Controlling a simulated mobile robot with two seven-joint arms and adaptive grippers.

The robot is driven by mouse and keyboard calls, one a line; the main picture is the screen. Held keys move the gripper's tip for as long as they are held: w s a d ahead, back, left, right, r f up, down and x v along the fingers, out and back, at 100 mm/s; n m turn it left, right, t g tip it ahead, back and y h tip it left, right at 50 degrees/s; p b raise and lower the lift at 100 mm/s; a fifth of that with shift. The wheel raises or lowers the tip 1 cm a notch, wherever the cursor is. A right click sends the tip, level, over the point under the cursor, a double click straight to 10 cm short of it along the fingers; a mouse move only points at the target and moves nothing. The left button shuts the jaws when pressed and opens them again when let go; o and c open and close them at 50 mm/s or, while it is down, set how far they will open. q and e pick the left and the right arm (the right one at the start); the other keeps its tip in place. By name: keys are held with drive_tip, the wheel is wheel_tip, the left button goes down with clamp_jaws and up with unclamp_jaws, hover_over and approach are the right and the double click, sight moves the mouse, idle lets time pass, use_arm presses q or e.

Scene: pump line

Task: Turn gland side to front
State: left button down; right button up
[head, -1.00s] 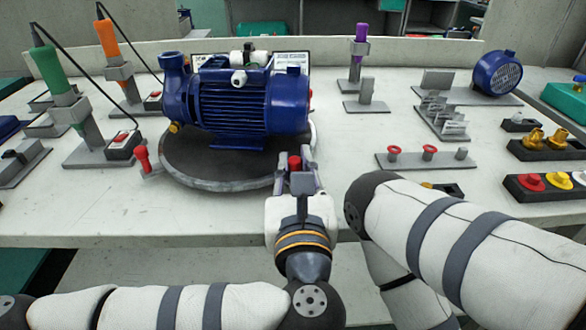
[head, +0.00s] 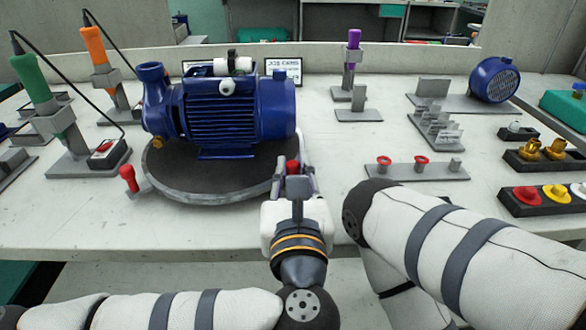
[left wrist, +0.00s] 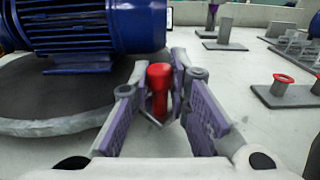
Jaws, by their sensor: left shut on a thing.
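A blue pump (head: 235,112) lies on a round dark turntable (head: 210,187), its ribbed motor side facing me and its flanged port end at the left. A white fitting (head: 226,87) shows high on its near side, and a brass plug (head: 158,143) low at its left end. I cannot tell for sure which part is the gland. My left gripper (head: 292,175) is shut on a red handle (head: 292,167) at the turntable's right rim. In the left wrist view the handle (left wrist: 160,90) stands upright between the fingers. My right gripper is out of view.
Another red handle (head: 128,177) stands by the turntable's left front edge. Green (head: 32,80) and orange (head: 94,45) corded tools stand left. A rack with red-ringed pegs (head: 420,168) and a button strip (head: 545,197) lie right. My right arm crosses the front right.

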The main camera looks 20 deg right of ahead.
use_arm(q)
drive_tip(key=c, duration=1.5)
unclamp_jaws()
drive_tip(key=v, duration=1.2)
